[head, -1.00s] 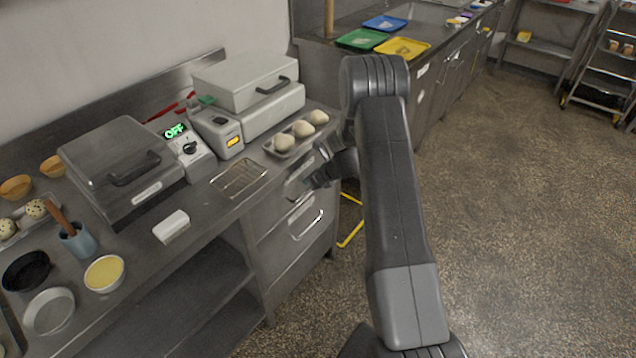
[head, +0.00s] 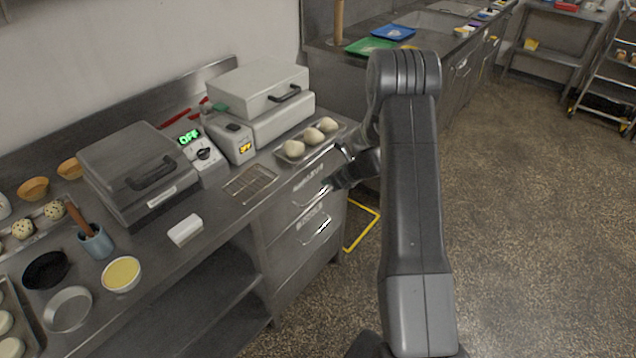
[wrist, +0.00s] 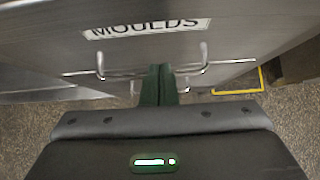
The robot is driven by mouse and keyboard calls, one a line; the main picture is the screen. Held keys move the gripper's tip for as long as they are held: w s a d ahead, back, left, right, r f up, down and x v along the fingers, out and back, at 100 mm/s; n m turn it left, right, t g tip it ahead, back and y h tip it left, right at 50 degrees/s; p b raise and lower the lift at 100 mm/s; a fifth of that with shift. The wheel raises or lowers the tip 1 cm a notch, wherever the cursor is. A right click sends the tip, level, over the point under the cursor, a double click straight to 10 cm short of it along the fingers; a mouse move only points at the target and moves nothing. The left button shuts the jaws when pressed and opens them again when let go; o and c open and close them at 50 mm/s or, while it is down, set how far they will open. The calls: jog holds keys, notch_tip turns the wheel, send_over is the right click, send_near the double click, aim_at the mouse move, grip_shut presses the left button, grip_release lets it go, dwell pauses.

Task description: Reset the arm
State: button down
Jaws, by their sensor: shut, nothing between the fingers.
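My gripper (head: 330,184) is beside the front of the steel counter, near the drawers, with my arm folded upright in the head view. In the wrist view its two dark green fingers (wrist: 158,84) are together, with nothing between them. They point toward a drawer front (wrist: 240,28) labelled MOULDS and its bar handle (wrist: 225,61). From this view I cannot tell whether the fingertips touch the handle.
The counter holds a dark-lidded machine (head: 125,165), a light-lidded machine (head: 260,95), a tray of dough balls (head: 318,149), a wire rack (head: 248,184) and a bowl of yellow filling (head: 122,274). Open speckled floor (head: 530,220) lies to the right.

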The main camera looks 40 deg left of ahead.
jog(key=shift+p+v, duration=0.35)
jog(key=shift+v, duration=1.4)
jog(key=shift+d+f, duration=0.1)
jog(key=shift+f, duration=0.15)
jog(key=b, duration=0.3)
send_near(312, 187)
jog(key=x, duration=0.4)
jog(key=shift+f, duration=0.25)
jog(key=shift+a+f, duration=0.25)
jog(key=shift+a, duration=0.35)
jog(key=shift+d, duration=0.1)
